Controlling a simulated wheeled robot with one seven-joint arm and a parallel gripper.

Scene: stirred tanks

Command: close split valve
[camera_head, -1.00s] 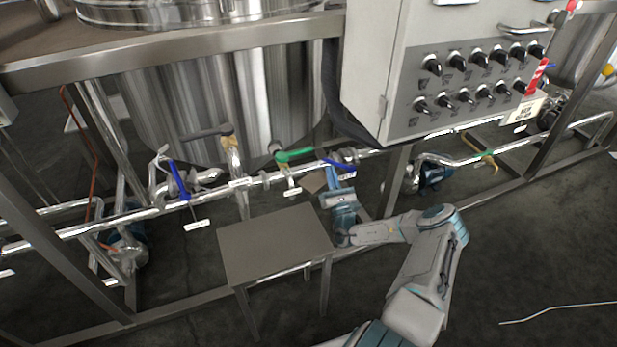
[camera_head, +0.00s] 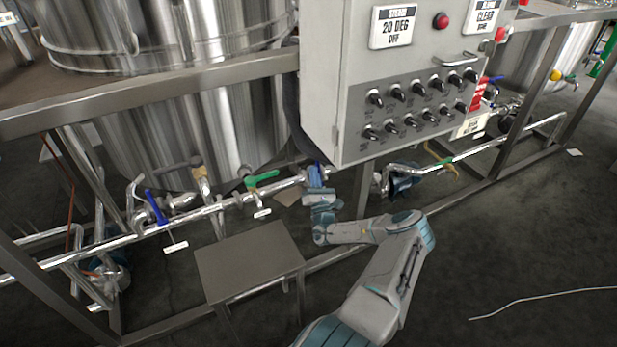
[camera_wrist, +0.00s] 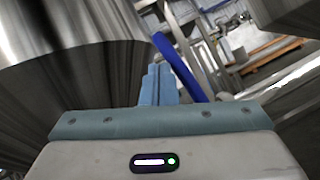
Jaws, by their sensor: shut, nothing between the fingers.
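A blue valve handle (camera_wrist: 182,68) shows in the wrist view, just right of my gripper's fingers and running slantwise past them. I cannot tell whether they touch. My gripper (camera_wrist: 157,80) is shut and empty, with its fingers pointing up in that view. In the head view my gripper (camera_head: 315,174) is at the pipe just left of the control cabinet and mostly hides this handle. A green handle (camera_head: 262,179) sits to its left on the same pipe. Another blue handle (camera_head: 156,206) is further left. The tag lettering is too small to read, so I cannot confirm which is the split valve.
A grey control cabinet (camera_head: 345,90) with several black knobs hangs right above my gripper. A small metal table (camera_head: 248,262) stands at front left of it. A large steel tank (camera_head: 130,130) is behind the pipe. Open floor (camera_head: 510,250) lies at right.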

